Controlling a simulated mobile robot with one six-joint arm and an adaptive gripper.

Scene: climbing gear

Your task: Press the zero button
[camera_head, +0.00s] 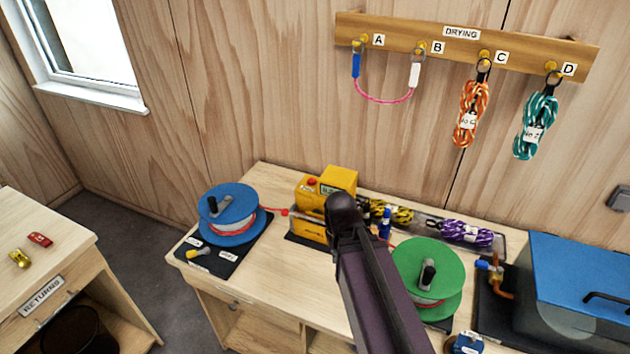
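A yellow metering box (312,194) stands on the workbench between two rope reels. A small red button (311,181) sits on its top left, and I take it for the zero button; I cannot read a label on it. A small display (328,190) shows beside the button, too small to read. My dark arm rises from the bottom edge, and its rounded black end covers the right part of the box. I cannot see my gripper's fingers; they are out of sight. The button itself is in plain view, with nothing seen touching it.
A blue reel (228,206) with red rope stands left of the box, a green reel (443,261) right. Yellow-black rope (398,214) and purple rope (465,232) lie behind. A blue-lidded tank (585,270) fills the right. A drying rack (440,37) hangs above.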

